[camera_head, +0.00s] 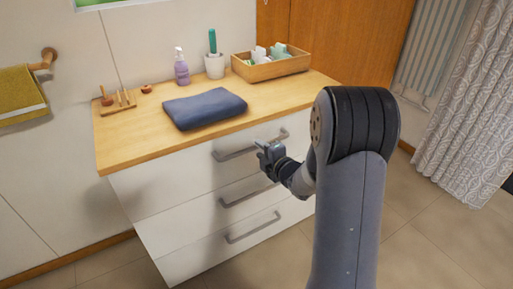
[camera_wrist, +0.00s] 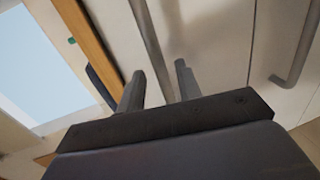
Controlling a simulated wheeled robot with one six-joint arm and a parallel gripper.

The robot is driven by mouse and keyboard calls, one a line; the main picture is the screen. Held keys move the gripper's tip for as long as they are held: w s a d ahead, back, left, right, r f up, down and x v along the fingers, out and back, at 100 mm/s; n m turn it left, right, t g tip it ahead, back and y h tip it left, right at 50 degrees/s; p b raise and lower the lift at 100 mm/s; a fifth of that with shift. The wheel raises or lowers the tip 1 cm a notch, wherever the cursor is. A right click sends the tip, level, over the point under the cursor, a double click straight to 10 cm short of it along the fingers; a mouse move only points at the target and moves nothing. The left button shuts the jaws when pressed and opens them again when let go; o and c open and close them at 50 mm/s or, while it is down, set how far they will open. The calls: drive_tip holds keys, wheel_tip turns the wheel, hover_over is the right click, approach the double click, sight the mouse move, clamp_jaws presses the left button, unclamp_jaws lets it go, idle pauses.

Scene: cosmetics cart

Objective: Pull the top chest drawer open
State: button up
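The white chest (camera_head: 160,190) has three drawers with grey bar handles, and its top drawer (camera_head: 165,178) looks shut. The top handle (camera_head: 236,153) runs along the upper right of that drawer front, partly hidden by my gripper (camera_head: 264,150). In the wrist view my gripper (camera_wrist: 159,72) has its two fingers apart with nothing clasped.
The middle handle (camera_head: 248,194) and bottom handle (camera_head: 253,229) lie below; the middle one also shows in the wrist view (camera_wrist: 303,45). On the wooden top (camera_head: 135,140) are a folded blue cloth (camera_head: 204,108), pump bottle (camera_head: 181,70) and wooden box (camera_head: 270,68). Floor is clear in front.

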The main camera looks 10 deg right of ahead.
sight(257, 147)
drive_tip(key=shift+x, duration=1.75)
clamp_jaws()
